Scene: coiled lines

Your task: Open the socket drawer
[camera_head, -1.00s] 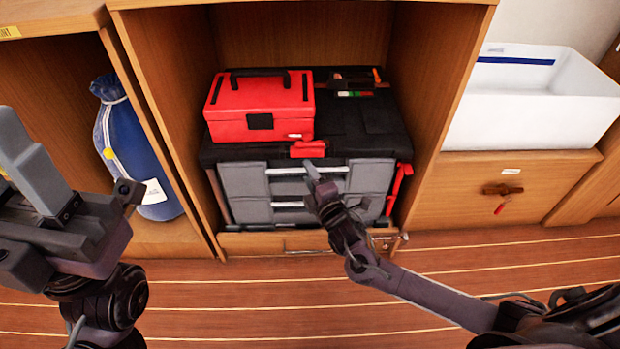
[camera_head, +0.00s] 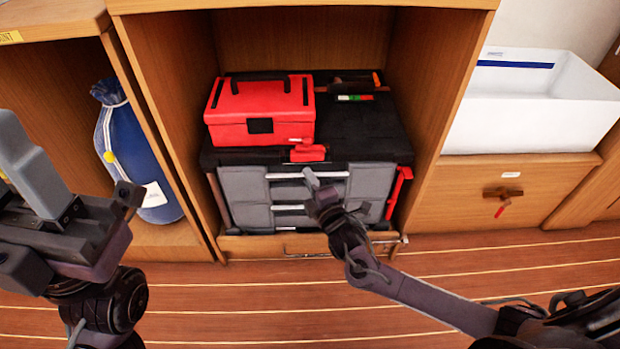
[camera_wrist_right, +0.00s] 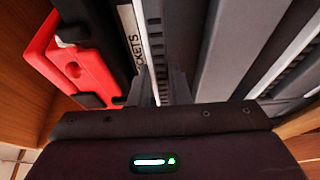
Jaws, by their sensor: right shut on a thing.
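A black and grey tool chest (camera_head: 375,130) stands inside a wooden cabinet bay. Its grey front has drawers with pale handle bars. The top drawer's handle bar (camera_head: 337,175) runs across the upper front. My right gripper (camera_head: 311,179) reaches it near the middle and is shut on it. The right wrist view shows the fingers (camera_wrist_right: 160,88) around the handle bar (camera_wrist_right: 152,45), beside a white label (camera_wrist_right: 132,38) reading "...CKETS". I see no clear gap behind the drawer front; the forearm hides part of the lower drawers. My left gripper (camera_head: 35,185) hangs at the left, away from the chest; its jaw state is unclear.
A red toolbox (camera_head: 225,133) sits on the chest. The cabinet's side walls (camera_head: 440,90) flank the chest closely. A blue bag (camera_head: 140,150) stands in the left bay. A white bin (camera_head: 525,120) rests at right. The striped floor (camera_head: 230,310) in front is clear.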

